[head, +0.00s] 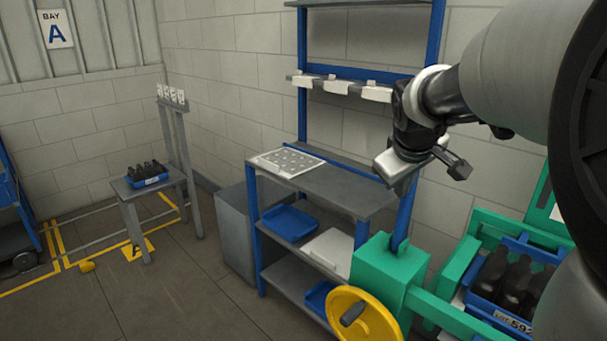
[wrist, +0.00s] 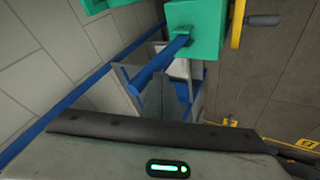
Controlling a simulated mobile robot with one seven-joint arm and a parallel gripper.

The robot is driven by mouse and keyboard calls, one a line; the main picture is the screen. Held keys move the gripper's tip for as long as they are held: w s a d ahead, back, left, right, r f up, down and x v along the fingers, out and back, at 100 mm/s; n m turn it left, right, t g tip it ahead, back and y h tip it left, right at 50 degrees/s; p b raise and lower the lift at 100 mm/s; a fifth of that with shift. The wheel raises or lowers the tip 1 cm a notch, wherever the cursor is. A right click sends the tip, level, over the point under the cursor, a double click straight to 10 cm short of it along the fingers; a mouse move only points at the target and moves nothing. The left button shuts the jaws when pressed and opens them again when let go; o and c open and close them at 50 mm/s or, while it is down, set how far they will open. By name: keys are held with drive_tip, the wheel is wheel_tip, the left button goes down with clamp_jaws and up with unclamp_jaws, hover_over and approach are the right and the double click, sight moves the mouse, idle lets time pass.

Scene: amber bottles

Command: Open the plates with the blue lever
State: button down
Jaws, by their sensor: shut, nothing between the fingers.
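The blue lever (head: 406,215) rises from the top of a green box (head: 390,275) at lower right of centre in the head view. In the wrist view the lever (wrist: 158,65) slants down and left from the green box (wrist: 193,28). My gripper (head: 401,178) is shut and empty, close to the lever's upper end in the head view. I cannot tell whether they touch; the fingertips are not clear. Green plates or bars (head: 458,268) stand around a blue crate (head: 482,312) of dark bottles. My arm hides part of this crate.
A yellow handwheel (head: 362,315) with a dark handle is on the green box's front. A blue-posted shelf rack (head: 335,183) with trays stands behind. Floor at left is mostly clear.

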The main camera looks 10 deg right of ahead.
drive_tip(key=shift+r, duration=0.1)
drive_tip(key=w+d+p, duration=0.1)
drive_tip(key=p, duration=0.1)
drive_tip(key=w+d+p, duration=0.1)
drive_tip(key=d+p, duration=0.1)
drive_tip(key=shift+w+r+g+y, duration=0.1)
drive_tip(key=shift+w+g+y, duration=0.05)
drive_tip(key=shift+g+y, duration=0.25)
drive_tip(key=shift+p, duration=0.3)
